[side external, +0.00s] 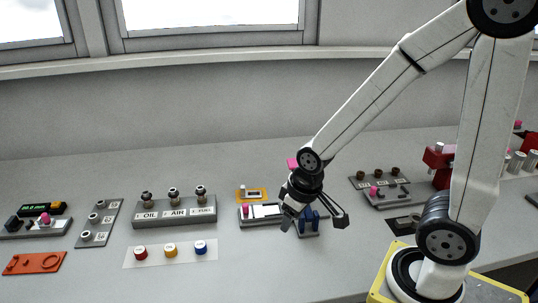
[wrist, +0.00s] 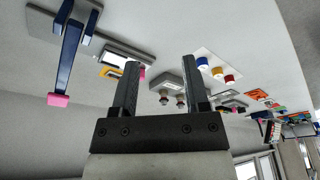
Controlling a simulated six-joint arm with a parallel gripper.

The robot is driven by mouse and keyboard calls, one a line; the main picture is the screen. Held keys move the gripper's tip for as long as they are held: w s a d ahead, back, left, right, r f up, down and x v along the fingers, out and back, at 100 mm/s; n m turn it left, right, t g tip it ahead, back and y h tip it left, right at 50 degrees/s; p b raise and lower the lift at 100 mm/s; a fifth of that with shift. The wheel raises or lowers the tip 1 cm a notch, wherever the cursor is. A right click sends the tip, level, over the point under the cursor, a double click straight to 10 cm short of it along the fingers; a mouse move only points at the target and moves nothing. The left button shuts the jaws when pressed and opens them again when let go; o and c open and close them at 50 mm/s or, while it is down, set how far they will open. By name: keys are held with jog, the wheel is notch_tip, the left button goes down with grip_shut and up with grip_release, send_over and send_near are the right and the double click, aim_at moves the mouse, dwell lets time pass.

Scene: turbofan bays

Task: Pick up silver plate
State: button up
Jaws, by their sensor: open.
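A pale, silver-white plate (side external: 266,211) lies on a low grey block with a pink knob at its left end. In the wrist view the plate (wrist: 117,58) shows left of the fingers, partly covered by one of them. I cannot tell for certain that this is the silver plate. My gripper (side external: 314,216) is open above the table, to the right of the plate. Its two fingers (wrist: 160,62) are spread with nothing between them in the wrist view.
A blue stand (side external: 306,219) is close by my gripper, and its tall blue lever (wrist: 70,60) ends in pink. An orange piece (side external: 252,194) lies behind the plate. An OIL/AIR/FUEL block (side external: 174,212) and coloured caps (side external: 170,250) stand to the left. The front middle table is clear.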

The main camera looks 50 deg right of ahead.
jog(key=shift+o, duration=1)
jog(key=m+y, duration=0.3)
jog(key=m, duration=2.4)
send_near(242, 186)
jog(key=f, duration=0.1)
jog(key=a+f, duration=0.1)
jog(key=shift+s+a+f+t, duration=0.3)
jog(key=shift+s+t, duration=0.05)
jog(key=shift+t, duration=0.05)
jog(key=shift+w+d+f+m, duration=0.15)
jog(key=shift+w+d+m, duration=0.2)
jog(key=shift+m, duration=0.25)
jog(key=shift+x, duration=1.3)
jog(key=shift+f, duration=0.15)
